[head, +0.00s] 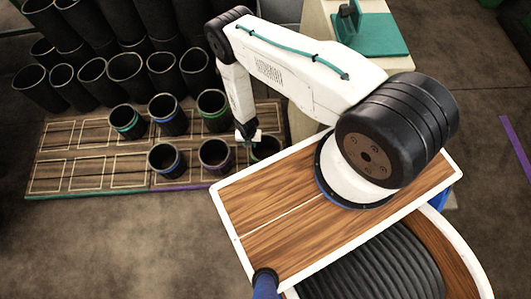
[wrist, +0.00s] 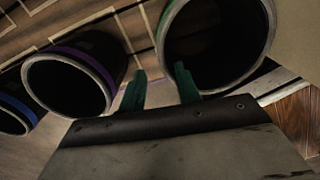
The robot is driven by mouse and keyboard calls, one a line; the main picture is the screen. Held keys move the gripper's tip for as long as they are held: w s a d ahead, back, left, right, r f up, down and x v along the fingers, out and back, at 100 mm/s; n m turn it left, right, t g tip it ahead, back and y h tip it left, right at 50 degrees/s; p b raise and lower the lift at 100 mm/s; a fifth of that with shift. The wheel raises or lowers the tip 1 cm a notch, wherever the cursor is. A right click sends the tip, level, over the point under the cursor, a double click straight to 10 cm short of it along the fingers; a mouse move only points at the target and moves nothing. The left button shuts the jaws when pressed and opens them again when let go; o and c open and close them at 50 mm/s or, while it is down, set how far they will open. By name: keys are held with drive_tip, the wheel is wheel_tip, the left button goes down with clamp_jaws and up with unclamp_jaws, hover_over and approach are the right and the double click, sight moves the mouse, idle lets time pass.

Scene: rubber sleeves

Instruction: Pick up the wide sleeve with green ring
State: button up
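In the wrist view a dark sleeve with a green ring (wrist: 262,57) stands mouth-up at the right and looks larger than its neighbours. In the head view this sleeve (head: 266,150) is at the right end of the front row, partly hidden by my gripper (head: 248,139). My gripper's two green fingers (wrist: 161,88) are apart with nothing between their tips. The right finger overlaps the sleeve's mouth and the left finger is outside its left rim. I cannot tell whether they touch it. Two more green-ringed sleeves stand in the back row, at left (head: 127,122) and right (head: 213,110).
A purple-ringed sleeve (head: 215,157) stands just left of my gripper, with a blue-ringed one (head: 166,161) beyond it. Another blue-ringed sleeve (head: 167,116) is behind. Plain black sleeves (head: 127,75) crowd the back. The board (head: 80,160) is bare at left.

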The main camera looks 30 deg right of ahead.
wheel_tip(320, 180, down, 8)
drive_tip(key=shift+d+r, duration=0.15)
drive_tip(key=shift+r, duration=0.1)
clamp_jaws()
idle(1.5)
